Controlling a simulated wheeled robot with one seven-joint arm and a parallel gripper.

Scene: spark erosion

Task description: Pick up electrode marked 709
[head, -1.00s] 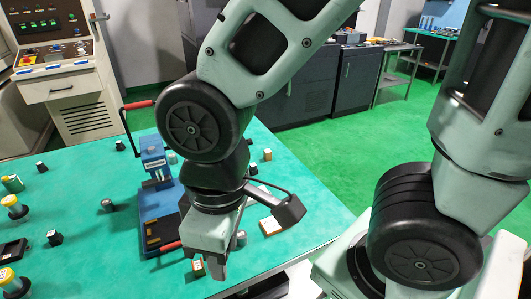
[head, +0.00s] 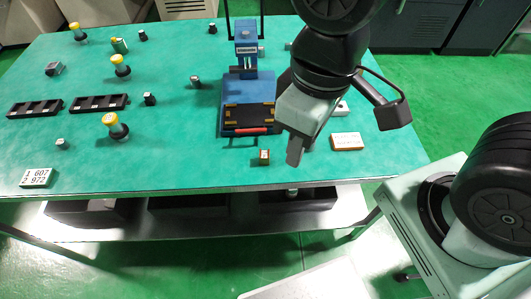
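Several small electrode-like blocks stand on the green table (head: 180,150). They include dark ones (head: 149,99) left of centre, a grey-topped one (head: 195,82) nearer the press, and a small orange-and-dark block (head: 264,156) near the front edge. No marking 709 is legible on any of them. My gripper (head: 294,158) hangs over the front right of the table, just right of the orange-and-dark block. Its fingers point down and appear as one shape, so its opening is hidden. No held object shows.
A blue press (head: 246,78) stands behind my gripper. Two black slotted trays (head: 35,107) (head: 98,102) lie at left. Yellow-topped tools (head: 115,126) stand among the blocks. A white card (head: 36,178) reads 1 607, 2 972. An orange-edged white block (head: 346,142) lies right of my gripper.

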